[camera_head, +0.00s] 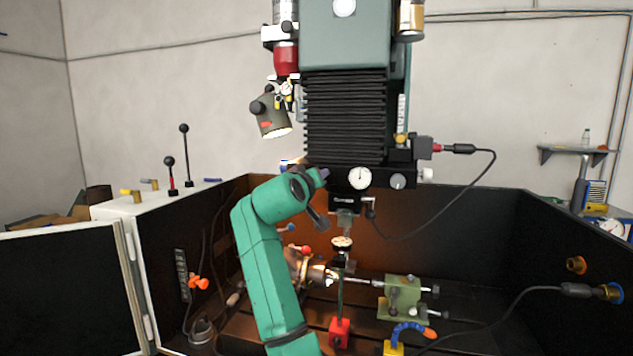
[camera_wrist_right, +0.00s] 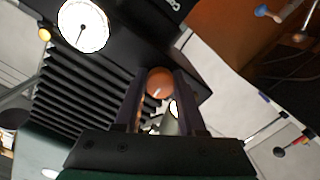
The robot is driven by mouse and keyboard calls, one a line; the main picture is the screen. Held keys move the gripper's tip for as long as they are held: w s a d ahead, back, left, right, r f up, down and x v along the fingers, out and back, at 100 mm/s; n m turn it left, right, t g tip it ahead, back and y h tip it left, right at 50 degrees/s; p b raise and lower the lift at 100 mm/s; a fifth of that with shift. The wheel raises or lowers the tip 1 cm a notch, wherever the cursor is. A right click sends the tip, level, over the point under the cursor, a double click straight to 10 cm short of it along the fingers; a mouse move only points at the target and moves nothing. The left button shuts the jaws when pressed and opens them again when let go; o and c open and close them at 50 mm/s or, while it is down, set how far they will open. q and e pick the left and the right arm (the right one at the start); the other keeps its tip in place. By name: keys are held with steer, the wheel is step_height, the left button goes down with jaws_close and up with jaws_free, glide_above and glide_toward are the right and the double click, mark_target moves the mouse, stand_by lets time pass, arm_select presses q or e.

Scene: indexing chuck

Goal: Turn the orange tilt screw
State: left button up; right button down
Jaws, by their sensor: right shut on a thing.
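The orange tilt screw (camera_wrist_right: 160,82) shows as a round orange head in the right wrist view. It sits between the two dark fingers of my right gripper (camera_wrist_right: 159,90), which is shut on it. In the head view my right gripper (camera_head: 321,175) is at the lower left of the machine head (camera_head: 345,115), just left of the round white dial. The screw is hidden there behind the gripper and my green arm. My left gripper is in neither view.
A white dial (camera_head: 359,178) is close beside my right gripper. Below are a chuck (camera_head: 308,270), a green tailstock (camera_head: 402,297) and a red-based stand (camera_head: 340,332). A lamp (camera_head: 270,115) hangs at upper left. A black cable (camera_head: 480,190) loops at the right.

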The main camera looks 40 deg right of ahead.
steer(key=shift+f, duration=0.3)
steer(key=c, duration=0.5)
jaws_free()
steer(key=shift+c, duration=0.2)
steer(key=shift+r, duration=0.15)
steer(key=b+v, duration=0.5)
steer(key=v, duration=0.9)
steer(key=shift+s+a, duration=0.1)
steer(key=shift+a, duration=0.2)
